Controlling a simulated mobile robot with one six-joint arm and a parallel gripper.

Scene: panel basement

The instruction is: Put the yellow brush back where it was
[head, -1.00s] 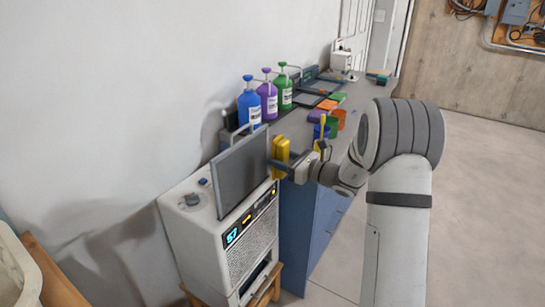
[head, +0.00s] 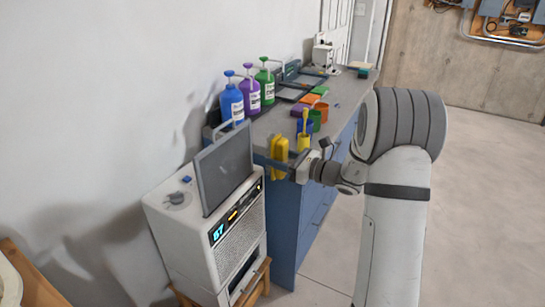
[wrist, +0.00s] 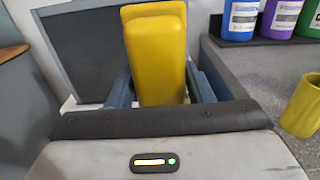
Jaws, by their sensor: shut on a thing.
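My gripper (head: 277,163) is shut on the yellow brush (head: 279,149), a blocky yellow thing held upright in front of the near end of the counter. In the wrist view the yellow brush (wrist: 158,60) stands between the two blue-grey fingers of my gripper (wrist: 160,88). It shows there as two rounded yellow parts, one behind the other. Its lower end is hidden behind my gripper's body. A yellow cup (head: 303,143) stands close by on the counter, right of the brush, and also shows in the wrist view (wrist: 302,106).
A white appliance (head: 233,226) with a dark upright panel (head: 222,168) stands left of my gripper. Blue, purple and green pump bottles (head: 231,103) line the wall side of the grey counter (head: 270,122). More coloured cups (head: 318,113) stand near its front edge. The floor at right is clear.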

